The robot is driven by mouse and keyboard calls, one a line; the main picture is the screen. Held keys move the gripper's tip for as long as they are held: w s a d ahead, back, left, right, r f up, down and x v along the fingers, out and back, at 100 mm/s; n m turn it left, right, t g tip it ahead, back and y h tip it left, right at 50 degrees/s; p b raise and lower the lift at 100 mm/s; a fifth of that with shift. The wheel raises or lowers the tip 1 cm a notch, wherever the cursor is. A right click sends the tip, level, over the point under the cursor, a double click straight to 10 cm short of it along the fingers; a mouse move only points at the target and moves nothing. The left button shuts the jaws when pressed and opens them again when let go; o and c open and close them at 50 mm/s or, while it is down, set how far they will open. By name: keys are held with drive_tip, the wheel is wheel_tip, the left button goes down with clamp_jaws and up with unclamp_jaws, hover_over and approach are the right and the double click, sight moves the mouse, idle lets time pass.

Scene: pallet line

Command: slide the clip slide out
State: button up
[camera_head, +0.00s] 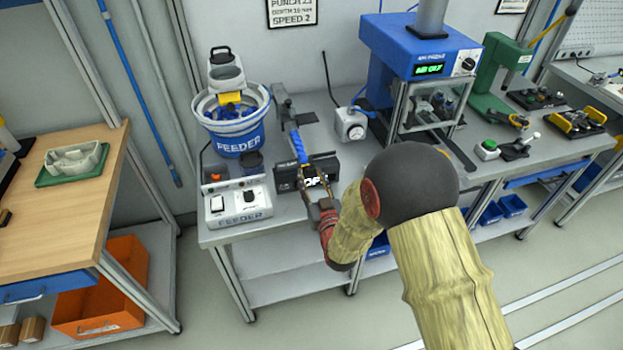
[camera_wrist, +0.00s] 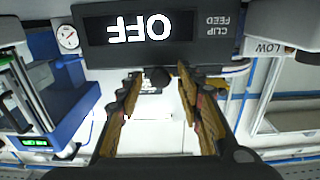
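The dark clip feed unit (camera_head: 287,178) stands on the grey bench in the head view, below a blue chute. In the wrist view the unit (camera_wrist: 212,52) fills the top, upside down, with a display reading OFF and the label CLIP FEED. A small dark round knob (camera_wrist: 158,77) shows at the unit's edge, apparently the clip slide's handle; the rest of the slide is hidden. My gripper (camera_wrist: 159,80) is open, with one finger on each side of the knob and visible gaps between. In the head view my gripper (camera_head: 312,194) is at the unit's front, partly hiding it.
A blue and white feeder bowl (camera_head: 238,140) and its control box (camera_head: 238,203) stand left of the unit. A white dial device (camera_head: 351,124) and a blue press (camera_head: 412,60) stand behind and right. A green button box (camera_head: 487,149) sits farther right.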

drive_tip(key=shift+c, duration=1.2)
clamp_jaws()
